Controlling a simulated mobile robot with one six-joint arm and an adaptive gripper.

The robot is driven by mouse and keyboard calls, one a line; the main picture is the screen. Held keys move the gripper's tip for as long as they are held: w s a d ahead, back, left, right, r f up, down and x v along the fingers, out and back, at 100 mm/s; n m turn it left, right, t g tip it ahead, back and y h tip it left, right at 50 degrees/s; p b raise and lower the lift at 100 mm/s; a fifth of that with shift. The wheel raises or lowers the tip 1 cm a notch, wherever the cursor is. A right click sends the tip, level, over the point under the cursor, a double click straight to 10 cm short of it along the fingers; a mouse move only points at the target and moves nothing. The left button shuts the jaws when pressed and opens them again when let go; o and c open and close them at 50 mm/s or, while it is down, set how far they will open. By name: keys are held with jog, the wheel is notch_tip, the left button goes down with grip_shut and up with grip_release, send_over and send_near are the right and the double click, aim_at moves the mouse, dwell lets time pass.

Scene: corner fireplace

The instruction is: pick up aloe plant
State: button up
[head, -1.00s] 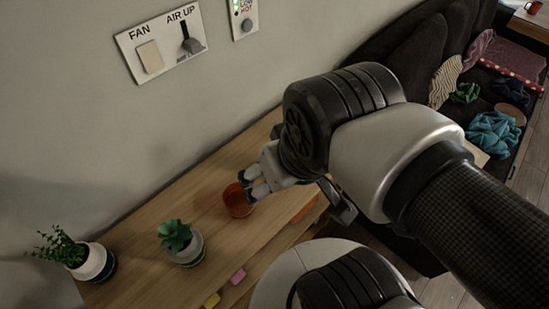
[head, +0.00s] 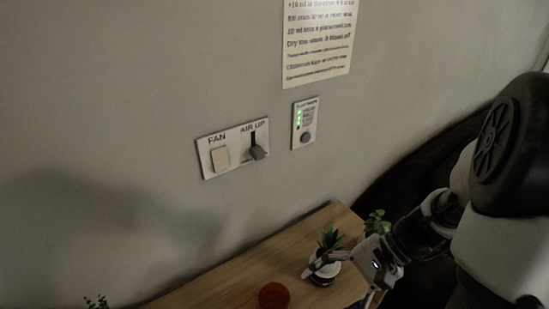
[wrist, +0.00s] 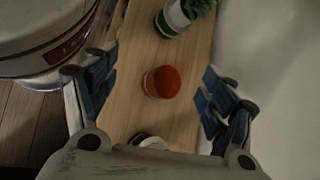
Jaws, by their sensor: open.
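A spiky green plant, which looks like the aloe plant (head: 329,239), stands upright in a white and dark pot on the wooden shelf in the head view. My gripper (head: 340,283) is open right beside this pot, one finger overlapping it in the picture. I cannot tell whether they touch. In the wrist view my gripper (wrist: 158,95) has its fingers spread wide. A white and dark pot rim (wrist: 150,141) shows at the bottom, mostly hidden by the gripper body; it may be the aloe's pot.
A red cup (head: 273,295) stands on the wooden shelf (head: 225,285), left of my gripper. Another green plant (head: 377,223) is behind the aloe. The wrist view shows a plant in a white, green-banded pot (wrist: 175,18) beyond the cup. The wall (head: 120,120) borders the shelf.

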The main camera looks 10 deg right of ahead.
jog(key=d+f+m+t+h+p, duration=0.2)
jog(key=d+f+m+t+p, duration=0.2)
jog(key=d+f+m+t, duration=1.3)
jog(key=w+a+r+b, duration=0.1)
jog(key=w+a, duration=0.2)
jog(key=w, duration=0.1)
jog(key=w+a+r+m+b, duration=0.1)
jog(key=w+a, duration=0.2)
jog(key=w, duration=0.2)
jog(key=w+a+r+m+b, duration=0.1)
jog(key=w+a, duration=0.2)
jog(key=w, duration=0.2)
jog(key=shift+w+r+g, duration=0.2)
jog(key=shift+r+g, duration=0.15)
jog(key=shift+g, duration=0.05)
jog(key=shift+w+a, duration=0.15)
jog(key=shift+w, duration=0.4)
jog(key=shift+r+m, duration=0.1)
jog(key=shift+m, duration=0.2)
jog(key=shift+c, duration=0.2)
jog(key=c, duration=0.9)
